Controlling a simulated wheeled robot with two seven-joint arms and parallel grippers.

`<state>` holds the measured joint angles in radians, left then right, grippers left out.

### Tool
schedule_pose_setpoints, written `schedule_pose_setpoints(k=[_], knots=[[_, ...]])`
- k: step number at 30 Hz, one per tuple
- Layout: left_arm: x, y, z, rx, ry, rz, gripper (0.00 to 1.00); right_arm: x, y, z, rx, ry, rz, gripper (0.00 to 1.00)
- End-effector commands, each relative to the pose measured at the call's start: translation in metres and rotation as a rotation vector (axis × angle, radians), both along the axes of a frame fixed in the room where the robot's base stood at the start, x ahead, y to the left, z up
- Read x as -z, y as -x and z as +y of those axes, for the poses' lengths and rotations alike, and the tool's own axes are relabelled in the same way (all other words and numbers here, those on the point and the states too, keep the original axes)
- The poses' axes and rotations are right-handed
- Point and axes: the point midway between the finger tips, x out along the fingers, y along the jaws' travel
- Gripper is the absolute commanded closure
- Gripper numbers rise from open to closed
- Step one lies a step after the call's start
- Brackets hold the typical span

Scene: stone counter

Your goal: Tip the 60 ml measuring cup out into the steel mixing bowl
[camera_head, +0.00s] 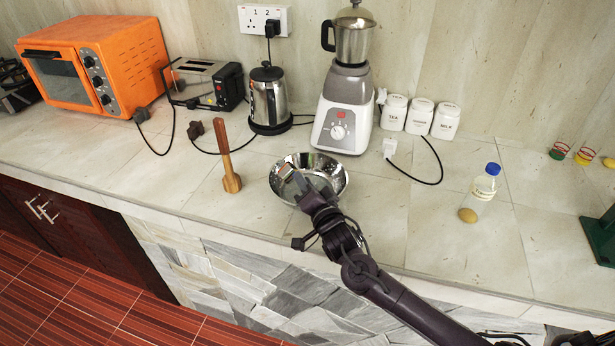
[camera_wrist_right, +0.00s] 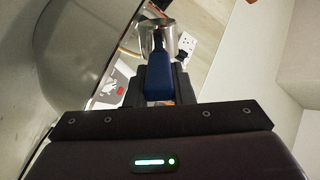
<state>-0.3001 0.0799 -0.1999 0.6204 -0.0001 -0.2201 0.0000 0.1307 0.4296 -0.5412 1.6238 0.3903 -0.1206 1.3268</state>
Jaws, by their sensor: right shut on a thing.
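The bowl's grey curved wall (camera_wrist_right: 60,60) fills the left of the right wrist view. My left gripper is not in view.
A wooden pestle-like tool (camera_head: 226,160) stands left of the bowl. Behind are a kettle (camera_head: 268,100) and a blender (camera_head: 345,110). A blue-capped bottle (camera_head: 482,190) stands to the right.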

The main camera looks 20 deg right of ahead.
Motion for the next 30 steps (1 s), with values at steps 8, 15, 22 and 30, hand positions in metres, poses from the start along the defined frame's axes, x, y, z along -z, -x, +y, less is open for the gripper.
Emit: schedule_pose_setpoints(k=[8,15,22,30], knots=[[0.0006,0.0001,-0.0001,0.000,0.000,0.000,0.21,-0.0011,-0.0002,-0.0008,0.000,-0.031,0.002,1.00],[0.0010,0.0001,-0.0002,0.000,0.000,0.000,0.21,-0.0013,-0.0002,-0.0014,0.000,-0.057,0.005,1.00],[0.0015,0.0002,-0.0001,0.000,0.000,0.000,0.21,-0.0016,-0.0003,-0.0019,0.000,-0.082,0.007,1.00],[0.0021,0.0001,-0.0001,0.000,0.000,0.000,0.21,-0.0019,-0.0004,-0.0026,0.000,-0.111,0.011,1.00]])
